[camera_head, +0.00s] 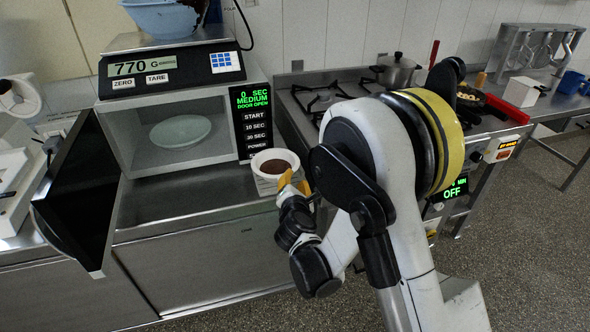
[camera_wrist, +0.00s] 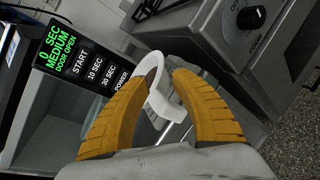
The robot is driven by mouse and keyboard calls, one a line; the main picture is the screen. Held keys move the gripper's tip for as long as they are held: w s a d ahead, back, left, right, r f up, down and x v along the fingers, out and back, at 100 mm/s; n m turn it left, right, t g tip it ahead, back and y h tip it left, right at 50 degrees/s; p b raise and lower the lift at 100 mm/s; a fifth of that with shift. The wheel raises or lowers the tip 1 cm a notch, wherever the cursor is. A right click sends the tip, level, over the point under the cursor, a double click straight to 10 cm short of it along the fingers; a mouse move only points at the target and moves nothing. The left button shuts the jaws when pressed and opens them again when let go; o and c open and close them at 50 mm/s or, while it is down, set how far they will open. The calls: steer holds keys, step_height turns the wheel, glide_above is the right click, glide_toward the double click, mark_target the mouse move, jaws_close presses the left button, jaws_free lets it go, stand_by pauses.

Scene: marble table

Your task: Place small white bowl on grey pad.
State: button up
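A small white bowl (camera_head: 275,166) with dark brown contents is at the right front corner of the microwave, near the counter edge. My gripper (camera_head: 285,182) is close beside it on the near right side, its yellow fingers toward the bowl. In the wrist view, the bowl (camera_wrist: 168,112) shows between my gripper's two curved yellow fingers (camera_wrist: 164,76). The left finger covers part of it. The fingertips are apart, with the bowl's rim by them; contact is not clear. I cannot pick out the grey pad with certainty.
The microwave (camera_head: 115,151) has its door open at the left and a pale plate (camera_head: 180,131) inside. A scale (camera_head: 168,66) on top bears a blue bowl (camera_head: 160,18). A stove (camera_head: 320,98) with a pot (camera_head: 397,72) is at the right. The front counter (camera_head: 170,215) is largely clear.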

steer(key=s+d+r+m+g+h, duration=0.2)
steer(key=s+d+r+m+g, duration=0.2)
steer(key=s+d+r+m, duration=0.85)
steer(key=s+d+m+g+y, duration=0.1)
steer(key=s+d+m+g, duration=0.1)
steer(key=s+m, duration=0.5)
steer(key=s+d+m+g+y, duration=0.1)
steer(key=s+d+m+g, duration=0.1)
steer(key=s+m, duration=0.6)
steer(key=s+d+f, duration=0.1)
steer(key=s, duration=0.4)
steer(key=shift+d, duration=0.1)
